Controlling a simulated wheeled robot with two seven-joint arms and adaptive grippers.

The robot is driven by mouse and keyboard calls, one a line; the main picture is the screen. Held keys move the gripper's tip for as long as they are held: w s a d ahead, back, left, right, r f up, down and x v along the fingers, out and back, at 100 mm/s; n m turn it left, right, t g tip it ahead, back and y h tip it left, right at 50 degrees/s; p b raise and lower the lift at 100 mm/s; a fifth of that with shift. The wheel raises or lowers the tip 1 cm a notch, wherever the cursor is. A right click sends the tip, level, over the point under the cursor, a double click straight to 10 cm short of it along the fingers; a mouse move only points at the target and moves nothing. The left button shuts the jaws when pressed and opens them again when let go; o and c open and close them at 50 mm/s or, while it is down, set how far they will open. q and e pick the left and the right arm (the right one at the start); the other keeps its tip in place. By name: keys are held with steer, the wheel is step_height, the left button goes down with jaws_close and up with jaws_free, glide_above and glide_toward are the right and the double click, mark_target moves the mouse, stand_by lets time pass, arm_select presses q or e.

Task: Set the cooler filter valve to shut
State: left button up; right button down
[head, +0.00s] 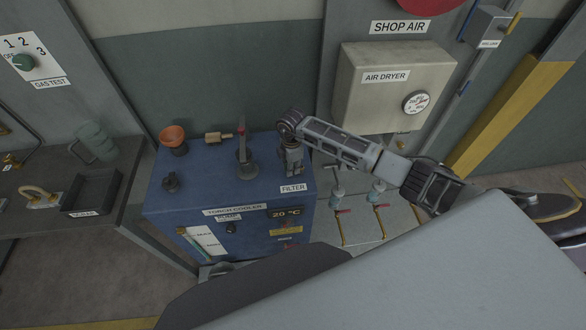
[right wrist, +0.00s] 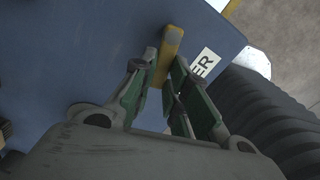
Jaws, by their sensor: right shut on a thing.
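The blue torch cooler (head: 250,170) stands against the wall in the head view. Its FILTER label (head: 293,188) is on the top near the right front corner. My right gripper (head: 293,168) points down at the cooler top just behind that label and hides the valve there. In the right wrist view, the yellow filter valve handle (right wrist: 171,45) stands between the fingers of my right gripper (right wrist: 163,75), which are shut on it. The label's last letters (right wrist: 205,62) show just beside the handle. My left gripper is not in view.
The air dryer (head: 385,90) is on the wall behind. Pipes with red-handled valves (head: 378,205) stand to the right.

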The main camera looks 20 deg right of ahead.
steer(key=shift+w+d+r+m, duration=0.1)
steer(key=shift+w+m, duration=0.2)
steer(key=shift+m, duration=0.45)
steer(key=shift+w+m, duration=0.3)
steer(key=shift+m, duration=0.45)
steer(key=c, duration=1.4)
jaws_free()
steer(key=shift+r, duration=5.95)
